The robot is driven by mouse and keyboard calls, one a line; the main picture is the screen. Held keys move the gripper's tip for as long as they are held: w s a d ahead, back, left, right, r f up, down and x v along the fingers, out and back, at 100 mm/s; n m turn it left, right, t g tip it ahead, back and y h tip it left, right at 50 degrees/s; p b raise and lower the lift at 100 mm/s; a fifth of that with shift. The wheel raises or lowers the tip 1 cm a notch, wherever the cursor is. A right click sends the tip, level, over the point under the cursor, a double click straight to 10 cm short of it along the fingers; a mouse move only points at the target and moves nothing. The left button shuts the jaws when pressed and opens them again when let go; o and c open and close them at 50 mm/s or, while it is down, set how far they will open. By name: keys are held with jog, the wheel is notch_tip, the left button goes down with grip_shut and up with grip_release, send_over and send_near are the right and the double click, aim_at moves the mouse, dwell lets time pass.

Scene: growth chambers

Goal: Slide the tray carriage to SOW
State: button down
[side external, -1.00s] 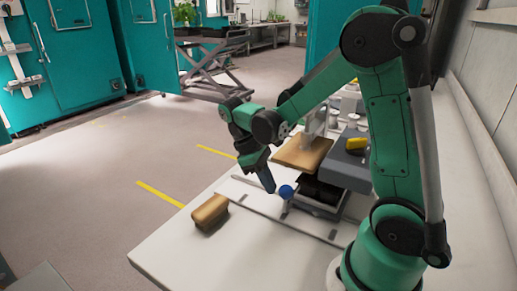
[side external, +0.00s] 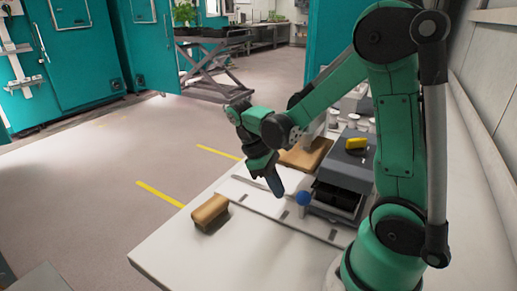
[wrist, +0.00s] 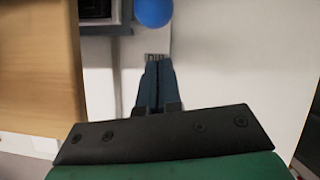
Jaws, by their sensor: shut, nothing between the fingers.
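The grey tray carriage (side external: 327,212) holds a dark tray and sits partly under a grey housing. Its blue knob (side external: 303,198) sticks out at its left side. My gripper (side external: 277,191) is shut and empty, pointing down just left of the knob. In the wrist view the shut fingers (wrist: 157,66) point at the knob (wrist: 153,11), with a visible gap in the picture; I cannot tell if they touch. A small label (wrist: 155,56) lies between fingertips and knob, partly covered and not clearly readable. Part of the carriage (wrist: 105,27) shows at the top left.
The grey housing (side external: 346,173) carries a yellow piece (side external: 356,143). A wooden board (side external: 305,154) lies behind the carriage. A tan block (side external: 210,213) stands near the bench's left edge. The white bench (side external: 240,255) is clear in front.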

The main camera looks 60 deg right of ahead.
jog(key=w, duration=0.3)
jog(key=shift+a+f, duration=0.3)
jog(key=w+r, duration=0.2)
jog(key=r, duration=0.8)
jog(key=w+r, duration=0.2)
jog(key=r, duration=0.9)
jog(key=s+d+t+y, duration=0.1)
jog(key=s+t+y, duration=0.1)
jog(key=s+t, duration=0.95)
jog(key=f+g, duration=0.1)
jog(key=f, duration=0.2)
jog(key=s+f, duration=0.1)
jog(key=f, duration=0.2)
jog(key=f+g, duration=0.1)
jog(key=f, duration=0.3)
jog(key=shift+s+d+f+g, duration=0.1)
jog(key=shift+s+d+g, duration=0.1)
jog(key=shift+s+g, duration=0.2)
jog(key=shift+x, duration=5.25)
jog(key=shift+s+d, duration=0.1)
jog(key=shift+d, duration=0.05)
